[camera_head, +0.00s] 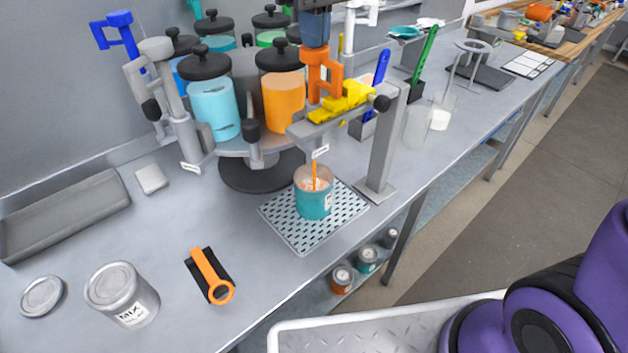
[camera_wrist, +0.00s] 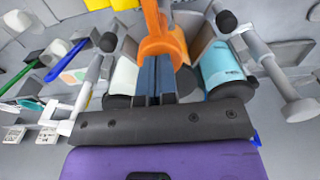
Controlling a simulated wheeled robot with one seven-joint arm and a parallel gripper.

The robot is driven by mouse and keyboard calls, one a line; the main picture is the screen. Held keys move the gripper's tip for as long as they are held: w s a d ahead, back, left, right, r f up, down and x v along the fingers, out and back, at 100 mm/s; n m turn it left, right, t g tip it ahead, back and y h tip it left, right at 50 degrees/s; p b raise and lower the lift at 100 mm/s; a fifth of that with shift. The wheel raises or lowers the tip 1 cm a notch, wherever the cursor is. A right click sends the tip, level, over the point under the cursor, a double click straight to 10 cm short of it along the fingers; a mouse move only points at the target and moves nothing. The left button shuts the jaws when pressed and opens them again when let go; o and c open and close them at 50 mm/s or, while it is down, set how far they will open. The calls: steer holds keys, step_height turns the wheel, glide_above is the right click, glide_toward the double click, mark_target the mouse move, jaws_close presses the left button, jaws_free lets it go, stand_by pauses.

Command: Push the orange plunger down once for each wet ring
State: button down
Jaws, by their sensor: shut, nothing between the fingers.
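The orange plunger (camera_head: 324,76) stands at the front of the dispenser, beside a yellow block (camera_head: 343,100). My gripper (camera_head: 314,44) is shut and empty, its dark blue fingers pointing down right over the plunger's top. In the wrist view the shut fingertips (camera_wrist: 155,60) lie against or just over the orange plunger (camera_wrist: 157,32); I cannot tell if they touch. Below, a teal can (camera_head: 313,201) stands upright on a perforated tray (camera_head: 282,231). A thin orange streak, stream or stick, runs down into its pinkish contents. I cannot make out any wet rings.
Lidded canisters, blue (camera_head: 213,108) and orange (camera_head: 284,97), stand on the round carousel. A grey post (camera_head: 381,155) rises right of the can. A MIX can (camera_head: 121,294), a lid (camera_head: 42,296) and an orange-handled tool (camera_head: 212,276) lie front left. The bench between is clear.

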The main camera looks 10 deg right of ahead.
stand_by(0.3)
steer(key=shift+r, duration=2.55)
steer(key=shift+r, duration=3)
steer(key=s+d+f+m+t, duration=0.2)
steer(key=s+d+f, duration=0.3)
steer(key=s+d, duration=0.4)
steer(key=s+d+f+m+t, duration=0.3)
steer(key=s+d+f, duration=0.3)
steer(key=d, duration=0.9)
steer(key=s+m, duration=0.1)
steer(key=s, duration=0.2)
steer(key=shift+s+d+m, duration=0.25)
steer(key=shift+d+m, duration=0.05)
steer(key=shift+m, duration=0.1)
